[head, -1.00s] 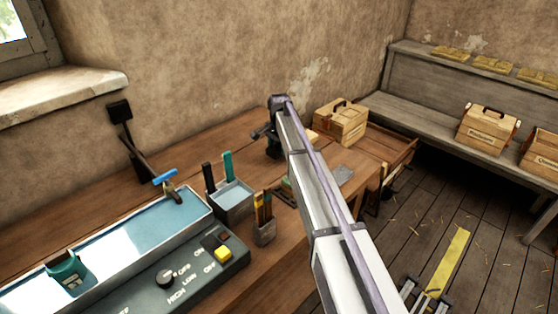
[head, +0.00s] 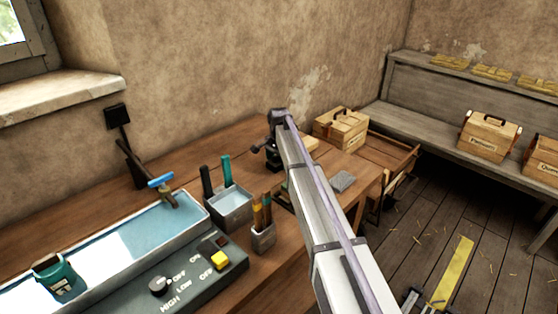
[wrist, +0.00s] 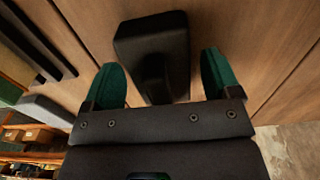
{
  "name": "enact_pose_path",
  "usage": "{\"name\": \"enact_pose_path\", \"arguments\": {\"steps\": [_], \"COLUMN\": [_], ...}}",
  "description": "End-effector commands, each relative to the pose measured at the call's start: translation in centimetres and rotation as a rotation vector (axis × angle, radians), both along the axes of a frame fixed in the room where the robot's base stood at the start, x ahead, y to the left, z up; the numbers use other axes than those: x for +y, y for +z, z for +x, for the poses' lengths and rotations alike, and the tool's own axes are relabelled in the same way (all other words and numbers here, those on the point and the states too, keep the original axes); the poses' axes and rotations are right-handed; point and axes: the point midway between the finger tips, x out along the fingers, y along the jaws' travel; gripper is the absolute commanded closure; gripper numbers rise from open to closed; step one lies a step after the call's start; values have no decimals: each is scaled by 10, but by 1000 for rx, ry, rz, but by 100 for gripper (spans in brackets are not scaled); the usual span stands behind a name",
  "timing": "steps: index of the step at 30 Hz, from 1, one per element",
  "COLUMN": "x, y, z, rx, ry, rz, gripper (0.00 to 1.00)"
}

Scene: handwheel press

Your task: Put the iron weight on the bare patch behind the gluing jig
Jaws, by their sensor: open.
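A black block with a raised handle-like ridge, which looks like the iron weight (wrist: 155,40), stands on the wooden bench in the wrist view. My gripper (wrist: 172,80) is open, its two green fingertips spread on either side of the block's near part. I cannot tell whether they touch it. In the head view my gripper (head: 272,156) is a small dark shape low over the bench, beyond my arm, and the weight cannot be told apart from it. Dark bars (wrist: 38,38) at the left of the wrist view may belong to the gluing jig. I cannot make out the bare patch.
A wooden box (head: 341,128) stands at the bench's far end, with a grey block (head: 342,181) nearer. A tool pot (head: 263,236), a grey bin (head: 232,208), a water trough (head: 115,250) and a control panel (head: 190,275) fill the near bench. Labelled boxes (head: 488,137) sit on a shelf.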

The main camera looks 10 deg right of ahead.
Motion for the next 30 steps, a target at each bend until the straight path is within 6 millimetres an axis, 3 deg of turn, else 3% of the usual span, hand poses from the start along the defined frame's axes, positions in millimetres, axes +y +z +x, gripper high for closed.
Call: {"name": "enact_pose_path", "arguments": {"steps": [4, 8, 19, 26, 28, 29, 30], "x": [0, 0, 0, 0, 0, 0, 0], "y": [5, 24, 116, 125, 123, 123, 123], "z": [0, 0, 0, 0, -15, -29, -56], "rx": [0, 0, 0, 0, 0, 0, 0], "ry": [0, 0, 0, 1, 23, 49, 101], "rz": [0, 0, 0, 0, 0, 0, 0], "gripper": [17, 17, 17, 17, 17, 17, 17]}}
